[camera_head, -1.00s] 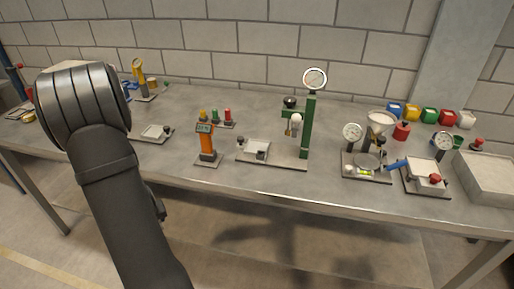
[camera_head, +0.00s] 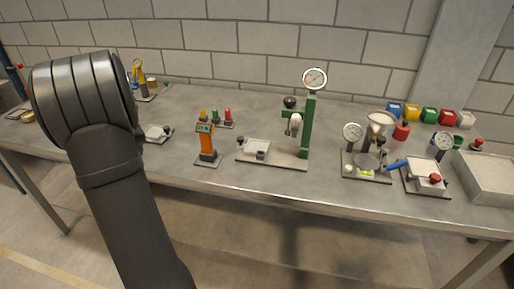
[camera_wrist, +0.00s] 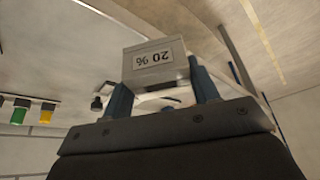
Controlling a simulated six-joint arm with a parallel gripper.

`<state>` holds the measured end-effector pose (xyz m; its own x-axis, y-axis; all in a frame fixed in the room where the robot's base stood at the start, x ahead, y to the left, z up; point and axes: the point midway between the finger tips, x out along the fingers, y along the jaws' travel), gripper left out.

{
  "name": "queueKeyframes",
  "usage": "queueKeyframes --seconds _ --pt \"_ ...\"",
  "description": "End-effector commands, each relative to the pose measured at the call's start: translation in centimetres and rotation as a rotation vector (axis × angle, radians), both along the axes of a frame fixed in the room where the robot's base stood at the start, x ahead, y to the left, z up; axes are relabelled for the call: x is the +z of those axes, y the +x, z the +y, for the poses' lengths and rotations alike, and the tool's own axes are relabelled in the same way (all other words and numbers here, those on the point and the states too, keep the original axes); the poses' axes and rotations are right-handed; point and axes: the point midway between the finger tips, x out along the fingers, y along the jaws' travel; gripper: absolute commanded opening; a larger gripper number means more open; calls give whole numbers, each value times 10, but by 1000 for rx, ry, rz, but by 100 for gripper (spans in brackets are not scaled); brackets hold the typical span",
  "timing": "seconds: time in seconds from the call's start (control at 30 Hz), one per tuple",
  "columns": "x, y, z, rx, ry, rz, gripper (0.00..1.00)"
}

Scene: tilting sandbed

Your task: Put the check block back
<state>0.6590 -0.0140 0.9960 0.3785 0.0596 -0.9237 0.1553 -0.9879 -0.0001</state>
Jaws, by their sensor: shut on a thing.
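The check block is a pale grey-white block (camera_wrist: 155,58) with a framed "20 %" label that reads upside down in the wrist view. My gripper (camera_wrist: 161,88) has its two blue fingers on either side of it and is shut on it. The block is held clear of the bench top, which lies beyond it. In the head view my arm covers the left part of the scene, and neither the gripper nor the block shows there. An orange meter (camera_head: 207,142) with a lit display stands upright on a small base left of the bench's middle.
A low plate (camera_head: 158,132) lies just right of my arm. Small colored pieces (camera_head: 227,116) stand behind the meter. A green gauge stand (camera_head: 308,130) is mid-bench. A funnel device (camera_head: 378,130), several colored blocks (camera_head: 430,115) and a pale box (camera_head: 489,178) are at the right.

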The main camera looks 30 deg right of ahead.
Motion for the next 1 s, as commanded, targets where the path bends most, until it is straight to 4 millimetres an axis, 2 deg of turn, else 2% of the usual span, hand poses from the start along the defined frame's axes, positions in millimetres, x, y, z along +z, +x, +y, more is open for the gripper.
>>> queueKeyframes --seconds 0.03,0.1,0.27,0.43,0.6,0.77,1.0 --pt "15 7 -5 -6 -1 -6 23" --pt "31 14 -17 -32 -1 -6 23" --pt "54 22 -65 -161 -2 -3 23" --pt "78 22 -133 -353 -1 -5 23" --pt "102 12 -204 -560 -1 -3 23" --pt "102 -9 -265 -752 -1 0 23" --pt "89 -57 -358 -1066 -2 -1 23"
